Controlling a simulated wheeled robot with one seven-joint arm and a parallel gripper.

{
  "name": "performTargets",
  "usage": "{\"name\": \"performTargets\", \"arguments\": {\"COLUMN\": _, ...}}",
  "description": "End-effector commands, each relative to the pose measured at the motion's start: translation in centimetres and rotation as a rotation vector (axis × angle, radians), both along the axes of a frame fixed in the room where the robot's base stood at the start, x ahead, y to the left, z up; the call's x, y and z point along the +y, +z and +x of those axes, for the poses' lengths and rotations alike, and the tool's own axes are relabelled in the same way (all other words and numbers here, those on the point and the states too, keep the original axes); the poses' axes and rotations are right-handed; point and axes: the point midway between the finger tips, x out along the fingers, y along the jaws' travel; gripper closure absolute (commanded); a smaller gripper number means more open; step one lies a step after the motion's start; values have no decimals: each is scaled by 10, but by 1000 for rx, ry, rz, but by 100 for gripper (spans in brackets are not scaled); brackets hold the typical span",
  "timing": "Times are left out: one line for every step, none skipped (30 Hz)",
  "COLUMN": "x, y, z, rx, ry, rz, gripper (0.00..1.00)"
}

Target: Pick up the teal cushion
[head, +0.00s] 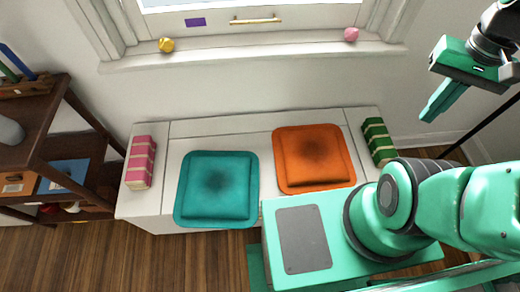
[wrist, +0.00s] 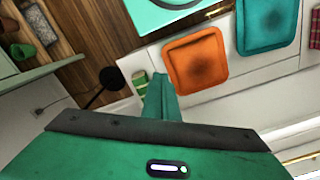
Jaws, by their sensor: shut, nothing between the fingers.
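The teal cushion (head: 217,188) lies flat on the left-middle part of a white bench (head: 265,123), its front edge at the bench's front edge. In the wrist view the teal cushion (wrist: 268,22) is at the upper right, beyond the orange one. My gripper (head: 437,106) is at the upper right of the head view, raised near the wall and well to the right of the teal cushion. Its fingers (wrist: 163,98) are shut with nothing between them.
An orange cushion (head: 313,159) lies just right of the teal one. A pink striped block (head: 141,162) and a green striped block (head: 378,141) stand at the bench ends. A yellow ball (head: 166,44) and a pink ball (head: 351,34) sit on the sill. A dark shelf (head: 62,125) stands left.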

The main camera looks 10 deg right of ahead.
Motion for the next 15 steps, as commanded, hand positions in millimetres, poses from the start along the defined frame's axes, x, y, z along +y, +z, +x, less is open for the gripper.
{"name": "performTargets", "arguments": {"x": 0, "y": 0, "z": 0, "rx": 0, "ry": 0, "rz": 0, "gripper": 100}}
{"name": "performTargets", "arguments": {"x": 0, "y": 0, "z": 0, "rx": 0, "ry": 0, "rz": 0, "gripper": 100}}
{"name": "performTargets", "arguments": {"x": 0, "y": 2, "z": -5, "rx": -5, "ry": 0, "rz": -1, "gripper": 100}}
{"name": "performTargets", "arguments": {"x": 0, "y": 4, "z": -9, "rx": -12, "ry": 1, "rz": -2, "gripper": 100}}
{"name": "performTargets", "arguments": {"x": 0, "y": 4, "z": -8, "rx": -12, "ry": -1, "rz": -4, "gripper": 100}}
{"name": "performTargets", "arguments": {"x": 0, "y": 3, "z": -4, "rx": -10, "ry": -3, "rz": -7, "gripper": 100}}
{"name": "performTargets", "arguments": {"x": 1, "y": 2, "z": 0, "rx": -7, "ry": -6, "rz": -12, "gripper": 100}}
{"name": "performTargets", "arguments": {"x": 1, "y": 0, "z": 6, "rx": -5, "ry": -8, "rz": -16, "gripper": 100}}
{"name": "performTargets", "arguments": {"x": 1, "y": -3, "z": 15, "rx": 0, "ry": -15, "rz": -24, "gripper": 100}}
{"name": "performTargets", "arguments": {"x": 1, "y": -6, "z": 23, "rx": 1, "ry": -19, "rz": -33, "gripper": 100}}
{"name": "performTargets", "arguments": {"x": 2, "y": -9, "z": 31, "rx": 5, "ry": -25, "rz": -39, "gripper": 100}}
{"name": "performTargets", "arguments": {"x": 4, "y": -14, "z": 43, "rx": 7, "ry": -33, "rz": -49, "gripper": 100}}
{"name": "performTargets", "arguments": {"x": 6, "y": -18, "z": 53, "rx": 7, "ry": -38, "rz": -58, "gripper": 100}}
{"name": "performTargets", "arguments": {"x": 9, "y": -22, "z": 63, "rx": 9, "ry": -43, "rz": -65, "gripper": 100}}
{"name": "performTargets", "arguments": {"x": 13, "y": -29, "z": 76, "rx": 9, "ry": -51, "rz": -75, "gripper": 100}}
